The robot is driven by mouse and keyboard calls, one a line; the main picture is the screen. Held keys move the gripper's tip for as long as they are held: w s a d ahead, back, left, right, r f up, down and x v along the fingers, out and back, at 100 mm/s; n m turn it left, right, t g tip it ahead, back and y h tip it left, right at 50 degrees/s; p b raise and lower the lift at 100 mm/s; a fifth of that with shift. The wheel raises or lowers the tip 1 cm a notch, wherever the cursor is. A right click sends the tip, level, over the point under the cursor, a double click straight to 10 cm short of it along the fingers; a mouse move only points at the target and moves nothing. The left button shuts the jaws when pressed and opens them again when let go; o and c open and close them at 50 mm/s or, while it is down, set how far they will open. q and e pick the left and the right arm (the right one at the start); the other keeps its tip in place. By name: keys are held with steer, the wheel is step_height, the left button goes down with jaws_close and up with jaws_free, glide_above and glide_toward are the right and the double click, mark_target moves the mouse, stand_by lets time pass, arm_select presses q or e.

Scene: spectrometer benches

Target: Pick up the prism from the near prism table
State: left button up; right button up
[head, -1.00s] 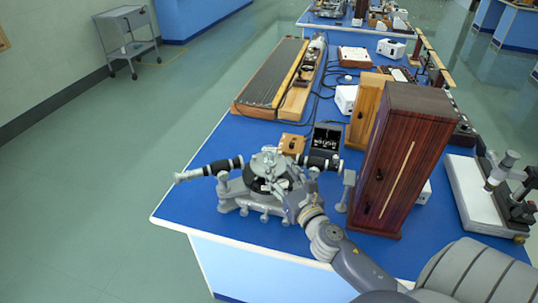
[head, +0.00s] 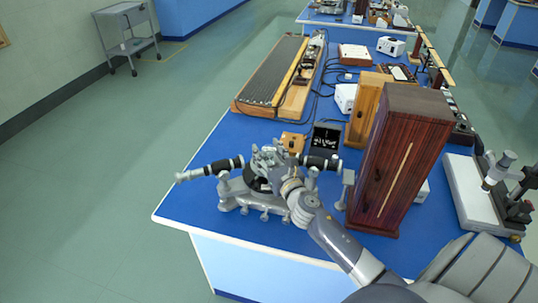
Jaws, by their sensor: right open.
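The near spectrometer (head: 232,187) stands at the front left of the blue bench, grey, with a black-banded tube on each side. My right gripper (head: 268,157) is open over the middle of this instrument, where its prism table would be. My gripper and wrist cover that middle part, so I cannot make out the prism or the table under it. I cannot tell whether the fingers touch anything. My left gripper is not in view.
A tall dark wooden cabinet (head: 402,165) stands close to the right of the spectrometer. Behind are a small wooden block (head: 293,142), a black open box (head: 325,139) and a long wooden apparatus (head: 275,75). The bench's left edge is near.

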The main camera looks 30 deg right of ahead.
steer(key=c, duration=0.8)
steer(key=shift+c, duration=0.2)
steer(key=shift+r, duration=0.1)
